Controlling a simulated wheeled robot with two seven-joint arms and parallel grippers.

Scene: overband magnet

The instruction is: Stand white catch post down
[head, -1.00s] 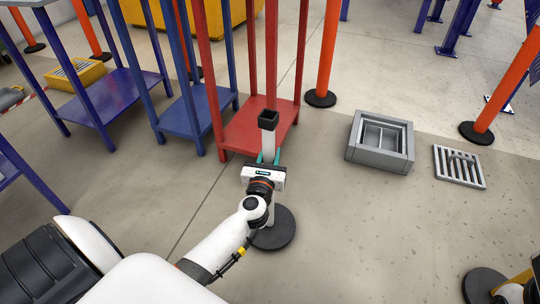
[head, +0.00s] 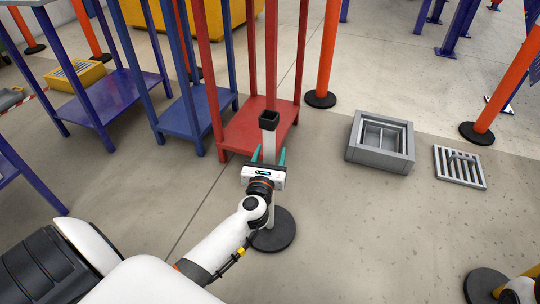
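The white catch post (head: 269,143) stands upright on the floor, with a dark square cap at its top and a round black base (head: 281,236) flat on the ground. My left gripper (head: 268,157) is at the upper part of the post. Its teal fingers are spread on either side of the post, with a gap visible on both sides. The gripper body and wrist hide the middle of the post. My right gripper is not in view; only a white piece of my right arm shows at the lower right corner.
A red stand (head: 240,134) is just behind the post, with blue stands to its left. A grey divided box (head: 381,142) and a grey grate (head: 459,167) lie on the floor at right. Orange posts (head: 328,55) stand behind.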

